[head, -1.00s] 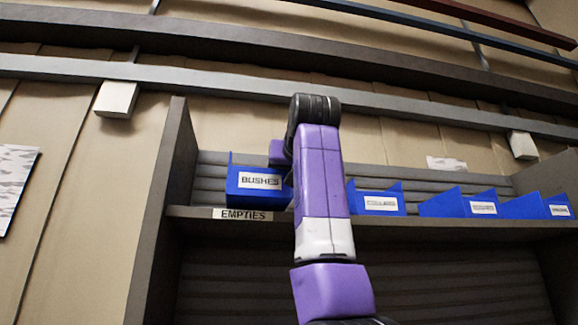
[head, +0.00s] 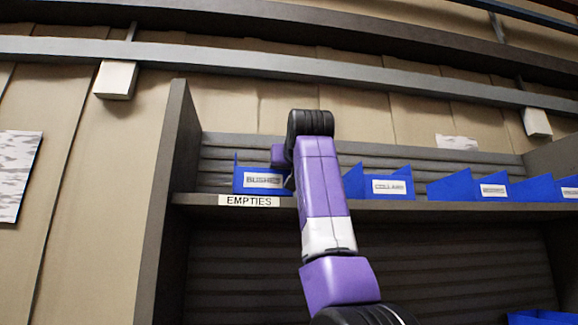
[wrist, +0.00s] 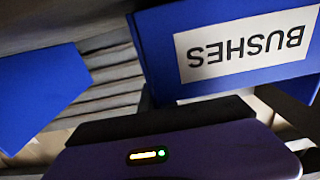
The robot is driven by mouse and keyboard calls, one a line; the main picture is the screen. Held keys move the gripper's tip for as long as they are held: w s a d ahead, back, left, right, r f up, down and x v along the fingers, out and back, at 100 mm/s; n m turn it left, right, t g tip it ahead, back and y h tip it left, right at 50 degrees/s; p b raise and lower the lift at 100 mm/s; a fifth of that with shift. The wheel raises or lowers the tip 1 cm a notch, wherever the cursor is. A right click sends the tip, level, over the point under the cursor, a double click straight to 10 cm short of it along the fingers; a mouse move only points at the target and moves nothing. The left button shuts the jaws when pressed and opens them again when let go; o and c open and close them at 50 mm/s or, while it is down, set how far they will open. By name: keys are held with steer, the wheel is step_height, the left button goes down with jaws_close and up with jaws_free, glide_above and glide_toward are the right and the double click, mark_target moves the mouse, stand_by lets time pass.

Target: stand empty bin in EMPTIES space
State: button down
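The blue bin marked BUSHES (head: 239,183) is at the left end of the shelf, directly above the EMPTIES label (head: 249,201) on the shelf edge. Its base looks level with the shelf board; I cannot tell whether it touches. Its inside is not visible. In the wrist view, its front and upside-down label (wrist: 250,47) are close beyond my gripper's dark body (wrist: 170,120). My arm stands in front of the shelf, its end at the bin's right side. The fingers are hidden in both views, so their grip does not show.
A tall side panel (head: 165,190) bounds the shelf on the left. The COLLARS bin (head: 352,183) stands to the right, past my arm, with more blue bins (head: 452,187) farther right. The shelf edge (head: 400,208) runs below them.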

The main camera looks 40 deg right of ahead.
steer(key=shift+f, duration=0.25)
steer(key=c, duration=1.6)
jaws_free()
steer(key=shift+o, duration=0.2)
steer(key=b+v, duration=0.3)
steer(key=v, duration=0.4)
steer(key=shift+s+a, duration=0.25)
steer(key=shift+s, duration=0.1)
